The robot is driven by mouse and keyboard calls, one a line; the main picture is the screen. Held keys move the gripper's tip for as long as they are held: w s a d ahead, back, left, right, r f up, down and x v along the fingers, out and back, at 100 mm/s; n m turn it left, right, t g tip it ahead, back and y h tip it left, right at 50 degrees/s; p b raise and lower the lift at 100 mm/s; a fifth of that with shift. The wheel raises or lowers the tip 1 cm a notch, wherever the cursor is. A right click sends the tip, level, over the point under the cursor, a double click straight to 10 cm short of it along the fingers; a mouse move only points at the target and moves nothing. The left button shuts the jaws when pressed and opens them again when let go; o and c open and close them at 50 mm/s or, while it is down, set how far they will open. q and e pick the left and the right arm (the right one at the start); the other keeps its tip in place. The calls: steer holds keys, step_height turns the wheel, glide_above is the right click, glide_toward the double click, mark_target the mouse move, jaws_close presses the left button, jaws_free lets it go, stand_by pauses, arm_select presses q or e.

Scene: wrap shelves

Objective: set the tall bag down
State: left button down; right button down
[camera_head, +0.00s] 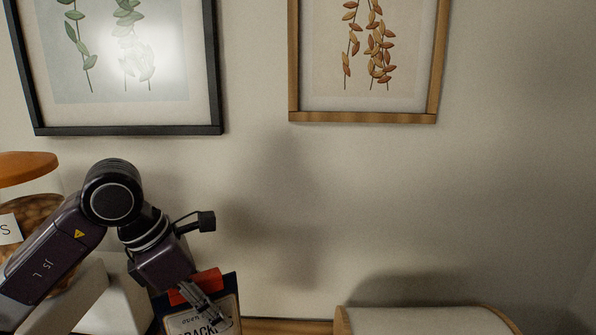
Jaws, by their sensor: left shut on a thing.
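The tall bag (196,318) shows at the bottom of the head view. It is dark blue with a cream label and a red top, and its lower part is cut off by the frame edge. My left gripper (207,305) is shut on the bag near its top, with the fingers in front of the label. Whether the bag's base touches anything is out of view. My right gripper is not in view.
A jar with an orange lid (24,168) stands at the left, partly behind my left arm. A white box (118,300) is beside the bag. A rounded, wood-edged cream object (430,320) is at the lower right. A wooden surface (285,326) shows between. Two framed pictures hang above.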

arm_select(q)
steer(key=s+a+f+m+g+y, duration=0.2)
steer(key=s+f+m, duration=0.3)
steer(key=m, duration=0.7)
steer(key=s+a+f+m+g+y, duration=0.2)
steer(key=s+f+m+g, duration=0.2)
steer(key=m, duration=0.8)
steer(key=s+f, duration=0.2)
steer(key=s, duration=0.1)
steer(key=shift+s+a+f+g, duration=0.15)
steer(key=shift+s+f+g, duration=0.15)
steer(key=shift+g, duration=0.1)
steer(key=shift+w+r, duration=0.1)
